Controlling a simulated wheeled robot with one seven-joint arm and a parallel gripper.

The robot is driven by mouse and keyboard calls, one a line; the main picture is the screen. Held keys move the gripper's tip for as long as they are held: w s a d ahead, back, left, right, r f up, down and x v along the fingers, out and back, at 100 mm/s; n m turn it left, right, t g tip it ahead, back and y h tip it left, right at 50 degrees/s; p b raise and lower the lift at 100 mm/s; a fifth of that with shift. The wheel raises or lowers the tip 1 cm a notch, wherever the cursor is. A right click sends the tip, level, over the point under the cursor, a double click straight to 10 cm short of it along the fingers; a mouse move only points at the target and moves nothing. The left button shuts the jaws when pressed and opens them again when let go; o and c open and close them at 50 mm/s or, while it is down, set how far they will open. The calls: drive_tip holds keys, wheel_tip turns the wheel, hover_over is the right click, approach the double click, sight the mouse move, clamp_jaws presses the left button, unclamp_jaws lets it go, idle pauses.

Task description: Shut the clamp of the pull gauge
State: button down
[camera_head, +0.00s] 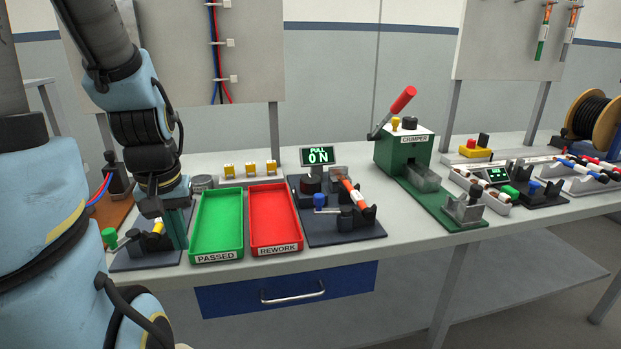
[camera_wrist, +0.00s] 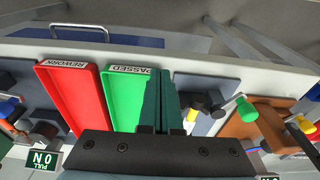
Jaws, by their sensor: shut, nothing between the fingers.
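The pull gauge (camera_head: 345,232) is a dark base right of the red tray, with a display (camera_head: 318,156) reading PULL 0 N. Its clamp has a blue knob (camera_head: 320,200) on a pale rod that runs to a black block; I cannot tell whether it is open or shut. The display (camera_wrist: 43,158) also shows at the left of the wrist view. My gripper (camera_head: 177,243) is shut and empty, pointing down just left of the green tray, well left of the gauge. Its fingers (camera_wrist: 166,90) are together in the wrist view.
The green PASSED tray (camera_head: 193,242) and red REWORK tray (camera_head: 252,242) lie empty between my gripper and the gauge. A fixture with a green knob (camera_head: 109,236) is at the left. The green crimper (camera_head: 404,152) stands right of the gauge, its red-tipped lever raised.

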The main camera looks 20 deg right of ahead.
drive_tip(key=w+d+r, duration=0.3)
drive_tip(key=d, duration=0.7)
drive_tip(key=w+d+r+m+t+p, duration=0.1)
drive_tip(key=w+d+r, duration=0.2)
drive_tip(key=d, duration=0.7)
drive_tip(key=w+d+r+m+t+p, duration=0.1)
drive_tip(key=w+d+r, duration=0.3)
drive_tip(key=d, duration=0.6)
drive_tip(key=shift+h, duration=0.4)
wheel_tip(320, 180, down, 9)
drive_tip(key=p, duration=0.4)
drive_tip(key=shift+s+a+f, duration=0.15)
drive_tip(key=shift+s, duration=0.2)
drive_tip(key=shift+s, duration=0.1)
